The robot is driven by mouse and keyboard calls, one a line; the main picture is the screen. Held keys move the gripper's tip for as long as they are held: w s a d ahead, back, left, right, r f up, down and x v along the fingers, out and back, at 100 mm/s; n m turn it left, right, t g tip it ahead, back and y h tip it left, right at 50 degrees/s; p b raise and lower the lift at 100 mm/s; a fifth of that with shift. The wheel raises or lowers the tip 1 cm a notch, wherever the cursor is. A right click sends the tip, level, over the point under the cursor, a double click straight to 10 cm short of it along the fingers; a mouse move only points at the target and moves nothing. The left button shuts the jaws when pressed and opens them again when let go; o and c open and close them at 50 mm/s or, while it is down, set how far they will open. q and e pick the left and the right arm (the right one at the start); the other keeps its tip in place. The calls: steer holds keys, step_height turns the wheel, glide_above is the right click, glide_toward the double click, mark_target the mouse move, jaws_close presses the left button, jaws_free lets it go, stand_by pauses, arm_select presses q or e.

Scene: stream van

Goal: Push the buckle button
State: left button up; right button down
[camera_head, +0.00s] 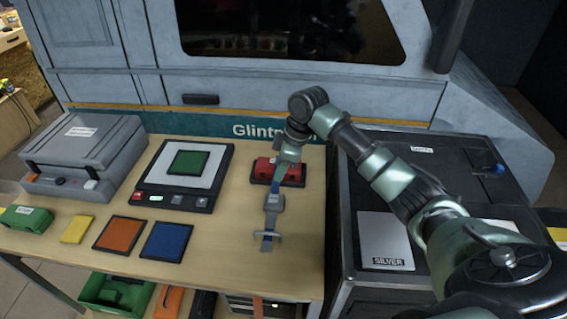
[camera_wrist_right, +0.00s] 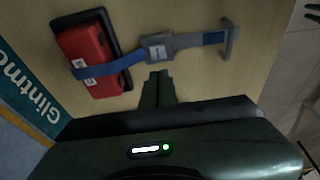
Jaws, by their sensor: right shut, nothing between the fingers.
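The grey buckle (camera_head: 273,203) sits on a blue strap (camera_wrist_right: 97,71) on the wooden bench; it also shows in the right wrist view (camera_wrist_right: 158,50), with a small pale square on its face. The strap passes over a red case (camera_head: 290,172) in a dark holder and ends in a grey crossbar (camera_wrist_right: 230,40). My right gripper (camera_wrist_right: 158,74) is shut and empty, its fingertips close beside the buckle's edge in the wrist view. It also shows in the head view (camera_head: 278,180). I cannot tell whether it touches the buckle. My left gripper is not in view.
A scale (camera_head: 218,191) with a green square stands left of the case. A grey machine (camera_head: 105,140) and orange (camera_head: 118,235) and blue (camera_head: 166,241) squares are further left. A dark cabinet (camera_head: 345,215) stands right of the bench. Bench around the crossbar is clear.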

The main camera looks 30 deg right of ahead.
mark_target(273, 198)
steer(key=x, duration=0.4)
steer(key=p+x, duration=0.1)
steer(key=x, duration=0.2)
steer(key=shift+s+d+f, duration=0.25)
steer(key=shift+d, duration=0.05)
steer(key=shift+f, duration=0.5)
